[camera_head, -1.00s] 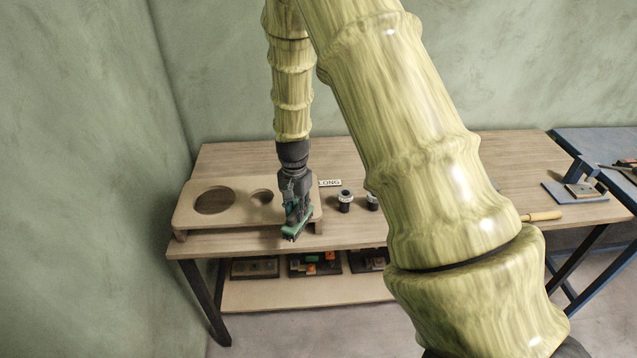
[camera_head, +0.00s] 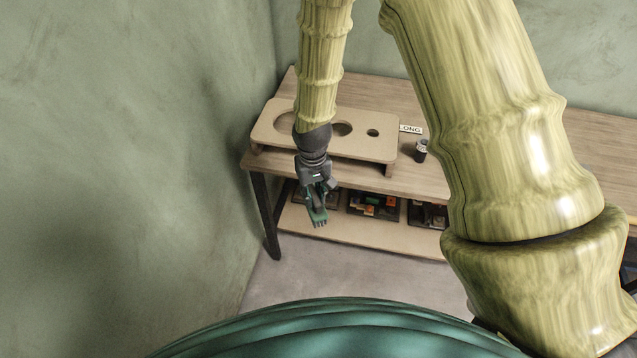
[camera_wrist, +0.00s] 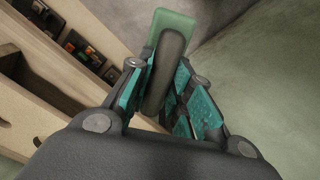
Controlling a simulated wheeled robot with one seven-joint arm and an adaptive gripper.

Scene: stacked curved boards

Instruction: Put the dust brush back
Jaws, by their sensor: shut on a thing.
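The dust brush (camera_head: 319,217) hangs from my gripper (camera_head: 317,190), in front of the table's front edge in the head view. In the wrist view the brush shows as a dark rounded grip (camera_wrist: 166,72) with a pale green block (camera_wrist: 172,24) at its far end. My gripper (camera_wrist: 163,98) is shut on the dark grip, with a teal-padded finger on each side. A raised wooden board (camera_head: 358,146) with round holes of several sizes stands on the table behind my gripper. My arm hides part of its largest hole.
A dark cylinder (camera_head: 421,151) stands right of the board, near a "LONG" label (camera_head: 411,129). The lower shelf (camera_head: 350,233) holds dark trays, one (camera_head: 373,206) with orange and green pieces. A green wall (camera_head: 130,130) is close at left. Floor in front is clear.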

